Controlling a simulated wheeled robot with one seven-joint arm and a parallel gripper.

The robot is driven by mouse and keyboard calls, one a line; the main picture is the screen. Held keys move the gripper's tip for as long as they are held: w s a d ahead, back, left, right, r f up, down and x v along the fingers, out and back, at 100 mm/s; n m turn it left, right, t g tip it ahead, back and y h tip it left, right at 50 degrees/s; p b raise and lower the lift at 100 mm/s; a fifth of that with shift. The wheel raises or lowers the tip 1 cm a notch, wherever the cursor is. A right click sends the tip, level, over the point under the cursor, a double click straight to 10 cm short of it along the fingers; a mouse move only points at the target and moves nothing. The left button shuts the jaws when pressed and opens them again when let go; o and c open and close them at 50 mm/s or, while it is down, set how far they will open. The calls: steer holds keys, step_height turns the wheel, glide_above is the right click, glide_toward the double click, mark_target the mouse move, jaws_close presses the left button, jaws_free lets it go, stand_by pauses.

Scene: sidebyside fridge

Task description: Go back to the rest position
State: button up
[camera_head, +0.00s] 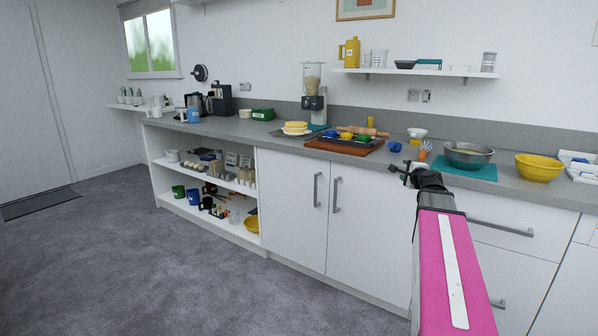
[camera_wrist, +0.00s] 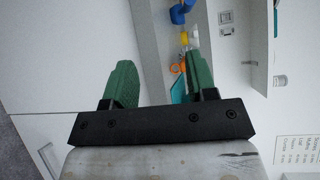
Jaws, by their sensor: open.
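My gripper (camera_head: 401,172) is at the end of my pink arm, in front of the counter's front edge at the right of the head view. In the wrist view my gripper (camera_wrist: 158,80) shows two green fingers spread apart with nothing between them. The gripper is open and empty. The fingers point toward the white cabinet front and the counter edge. Its fingertips look small and dark in the head view.
The grey counter (camera_head: 350,165) holds a metal bowl (camera_head: 469,154), a yellow bowl (camera_head: 539,167), a brown board (camera_head: 343,146) and a blender (camera_head: 313,95). Open shelves (camera_head: 160,180) hold mugs and dishes.

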steer(key=s+a+f+n+g+y, duration=0.1)
steer(key=s+a+f+n+g, duration=0.25)
steer(key=a+f, duration=0.3)
steer(key=s+a+f+n+g+y, duration=0.1)
steer(key=s+a+f+n+g, duration=0.15)
steer(key=a+f+n, duration=0.4)
steer(key=s+a+f+n+g+y, duration=0.1)
steer(key=s+a+f+g, duration=0.2)
steer(key=f, duration=0.6)
steer(key=s+a+f+n+g+h, duration=0.2)
steer(key=s+a+f+n+g, duration=0.1)
steer(key=s+f, duration=0.4)
steer(key=s+a+f+n+g+h, duration=0.1)
steer(key=s+a+f+n+g, duration=0.2)
steer(key=s+f, duration=0.3)
steer(key=shift+s+f+n+g+h, duration=0.4)
steer(key=shift+s+n+g, duration=0.2)
steer(key=shift+g, duration=0.1)
